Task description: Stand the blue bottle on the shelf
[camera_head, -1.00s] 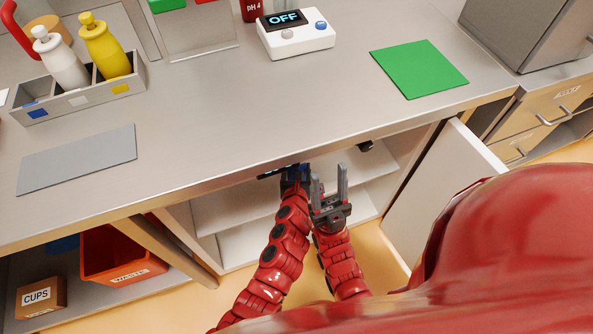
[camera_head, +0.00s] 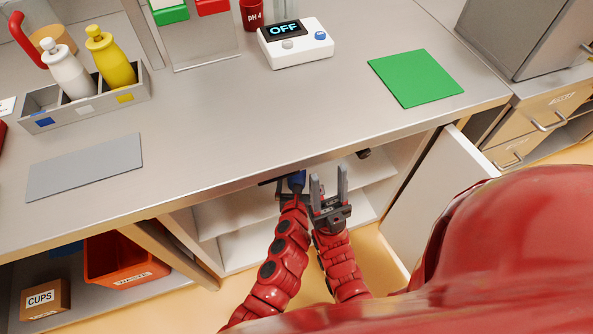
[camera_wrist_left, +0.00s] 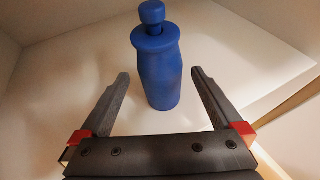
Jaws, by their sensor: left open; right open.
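The blue bottle (camera_wrist_left: 158,65) stands upright on the white shelf (camera_wrist_left: 225,50) inside the cabinet. In the left wrist view it is just beyond and between the tips of my left gripper (camera_wrist_left: 160,85), which is open and does not appear to touch it. In the head view my left gripper (camera_head: 290,189) reaches under the counter edge, and a bit of blue (camera_head: 296,180) shows by it; most of the bottle is hidden. My right gripper (camera_head: 329,187) is open and empty, pointing up in front of the cabinet, close beside the left one.
The cabinet door (camera_head: 432,205) stands open at the right. The counter edge overhangs the shelf. On the counter are a caddy (camera_head: 88,110) with white and yellow bottles, a grey mat (camera_head: 85,168), a green mat (camera_head: 415,78) and a meter reading OFF (camera_head: 296,45).

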